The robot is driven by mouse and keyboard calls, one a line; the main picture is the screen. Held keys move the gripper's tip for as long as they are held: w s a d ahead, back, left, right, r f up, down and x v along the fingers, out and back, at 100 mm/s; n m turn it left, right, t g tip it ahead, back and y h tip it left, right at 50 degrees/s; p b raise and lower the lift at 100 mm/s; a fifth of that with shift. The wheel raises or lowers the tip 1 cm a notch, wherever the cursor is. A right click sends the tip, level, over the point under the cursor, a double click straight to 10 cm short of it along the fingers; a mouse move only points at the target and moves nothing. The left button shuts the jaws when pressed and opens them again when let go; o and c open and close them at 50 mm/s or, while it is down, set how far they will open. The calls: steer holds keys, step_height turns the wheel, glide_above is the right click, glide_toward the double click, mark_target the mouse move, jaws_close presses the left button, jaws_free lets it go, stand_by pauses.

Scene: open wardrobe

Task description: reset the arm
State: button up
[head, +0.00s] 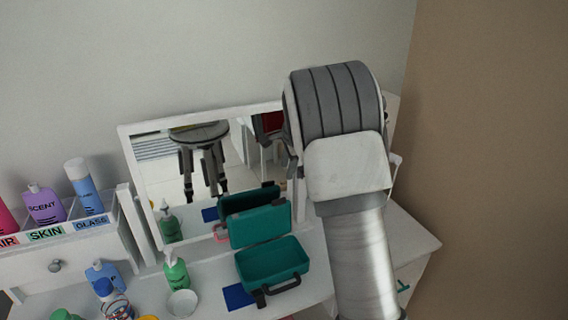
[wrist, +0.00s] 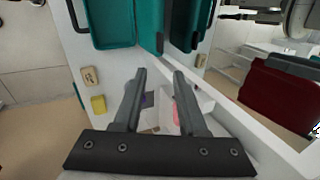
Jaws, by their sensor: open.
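My gripper (wrist: 159,78) shows in the wrist view with its two dark fingers apart. Nothing is seen held between them. A pink thing (wrist: 183,108) shows beyond the fingers, partly covered by the right one. In the head view my arm stands at the right, over the right end of the white table (head: 412,240), and hides my gripper. An open teal case (head: 272,262) lies on the table to the left of my arm. It also shows in the wrist view (wrist: 110,22), above the fingertips.
A white-framed mirror (head: 128,130) stands behind the case. Left are a green pump bottle (head: 176,273), a white bowl (head: 183,303), a blue pad (head: 238,297) and a labelled bottle rack (head: 85,243). A yellow block (wrist: 98,104) lies near the table edge. A brown wall (head: 490,160) is at right.

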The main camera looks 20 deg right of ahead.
steer(key=s+a+r+n, duration=0.35)
steer(key=s+r, duration=0.25)
steer(key=s, duration=0.4)
steer(key=s+a+r+n, duration=0.2)
steer(key=s+r+n, duration=0.35)
steer(key=s, duration=0.45)
steer(key=s+a+f+n+t, duration=0.1)
steer(key=s+n, duration=0.7)
steer(key=s, duration=1.1)
steer(key=shift+s+a+f, duration=0.4)
steer(key=shift+a+f, duration=0.05)
steer(key=shift+f, duration=0.05)
